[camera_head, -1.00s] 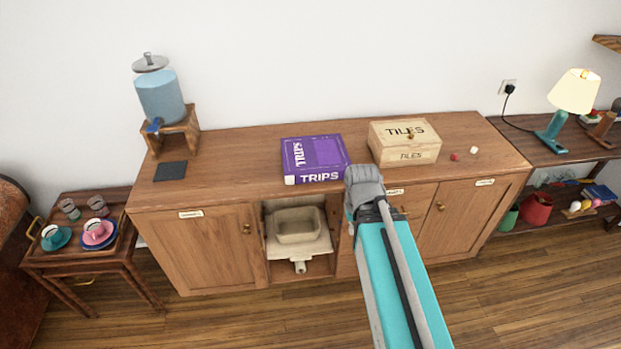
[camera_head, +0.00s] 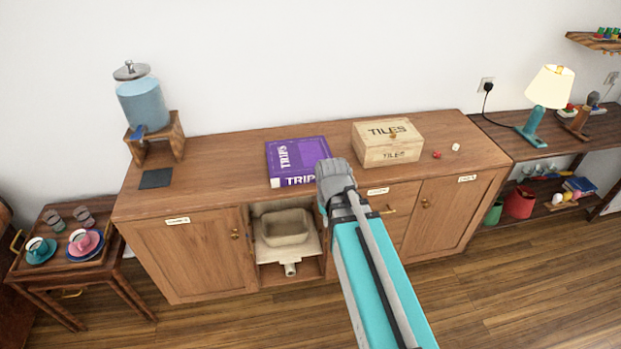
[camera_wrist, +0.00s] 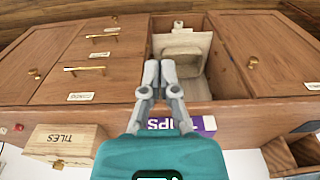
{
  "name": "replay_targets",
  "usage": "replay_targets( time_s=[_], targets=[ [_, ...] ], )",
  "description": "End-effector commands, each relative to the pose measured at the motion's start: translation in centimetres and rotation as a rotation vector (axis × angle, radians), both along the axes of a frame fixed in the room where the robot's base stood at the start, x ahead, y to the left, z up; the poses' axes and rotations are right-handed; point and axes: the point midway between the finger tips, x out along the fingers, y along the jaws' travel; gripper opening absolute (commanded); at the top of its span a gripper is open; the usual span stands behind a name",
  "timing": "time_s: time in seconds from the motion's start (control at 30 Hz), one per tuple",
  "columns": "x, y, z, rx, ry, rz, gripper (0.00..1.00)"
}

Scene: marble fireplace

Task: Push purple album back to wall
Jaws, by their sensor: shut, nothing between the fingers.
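The purple album (camera_head: 296,156) marked TRIPS lies flat on the wooden cabinet top (camera_head: 225,165), with bare wood between its back edge and the white wall (camera_head: 300,60). My gripper (camera_head: 327,172) is at the album's front right corner in the head view, covering that corner; its fingertips are hidden there. In the wrist view, which is upside down, my gripper (camera_wrist: 160,72) has its two fingers together and empty. Part of the album's purple lettered side (camera_wrist: 205,124) shows behind the gripper. I cannot tell whether they touch.
A wooden TILES box (camera_head: 388,153) stands right of the album, with red and white dice (camera_head: 437,154) beside it. A blue dispenser (camera_head: 144,103) on a wooden stand and a dark square mat (camera_head: 155,179) are at the left. An open niche with a beige basin (camera_head: 286,228) lies below.

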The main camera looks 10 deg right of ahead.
Motion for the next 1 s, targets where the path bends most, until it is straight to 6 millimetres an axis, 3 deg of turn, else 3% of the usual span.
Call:
replay_targets(
  time_s=[0.1,0.3,0.5,0.7,1.0],
  targets=[
    [4.2,2.1,0.4,0.001,-0.043,0.008,0.0],
    [11.4,2.0,1.2,0.001,-0.135,0.007,0.0],
    [17.1,1.9,1.9,0.002,-0.211,0.005,0.0],
    [19.3,1.8,2.2,0.001,-0.247,0.005,0.0],
    [19.3,1.7,2.2,0.001,-0.249,0.004,0.0]
  ],
)
